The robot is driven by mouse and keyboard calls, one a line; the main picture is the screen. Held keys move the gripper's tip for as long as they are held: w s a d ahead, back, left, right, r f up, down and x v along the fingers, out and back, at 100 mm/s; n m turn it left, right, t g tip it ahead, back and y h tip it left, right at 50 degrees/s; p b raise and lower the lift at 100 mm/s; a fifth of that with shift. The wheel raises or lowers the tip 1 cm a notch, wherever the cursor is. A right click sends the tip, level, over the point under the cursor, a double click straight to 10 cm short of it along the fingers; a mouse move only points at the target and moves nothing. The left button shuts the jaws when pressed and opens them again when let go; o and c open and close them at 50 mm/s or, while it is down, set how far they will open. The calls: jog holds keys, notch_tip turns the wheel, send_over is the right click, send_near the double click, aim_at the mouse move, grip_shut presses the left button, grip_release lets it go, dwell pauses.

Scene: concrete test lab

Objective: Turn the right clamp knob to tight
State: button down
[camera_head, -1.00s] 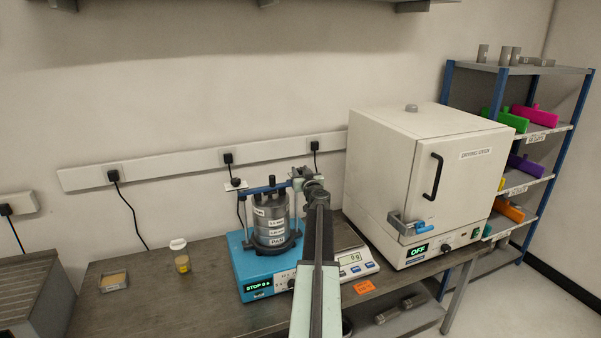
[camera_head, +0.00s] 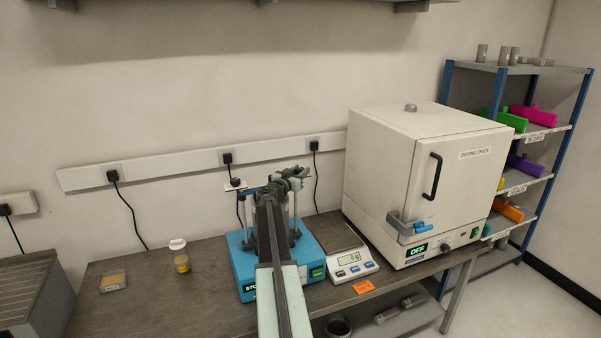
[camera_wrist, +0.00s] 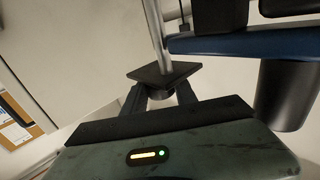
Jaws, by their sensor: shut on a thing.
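The blue shaker machine (camera_head: 237,257) stands on the bench, with a blue crossbar (camera_head: 248,191) across its two posts. The left clamp knob (camera_head: 235,183) is small and dark at the bar's left end. My gripper (camera_head: 294,174) is at the bar's right end, over the right post, and hides the right knob in the head view. In the wrist view my gripper (camera_wrist: 160,92) is shut on the right clamp knob (camera_wrist: 163,74), a black square-topped piece with a silver rod beside the blue bar (camera_wrist: 245,43). My arm hides most of the container between the posts.
A small scale (camera_head: 354,268) stands right of the shaker, then the white drying oven (camera_head: 385,175). Cables hang from the wall sockets behind.

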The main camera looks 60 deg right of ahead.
aim_at(298, 173)
jog(key=shift+m+g, duration=0.3)
jog(key=shift+g, duration=0.2)
jog(key=c, duration=1)
grip_release()
jog(key=shift+s, duration=0.1)
jog(key=shift+a, duration=0.1)
jog(key=a, duration=0.7)
jog(key=shift+s+a, duration=0.1)
jog(key=shift+a, duration=0.2)
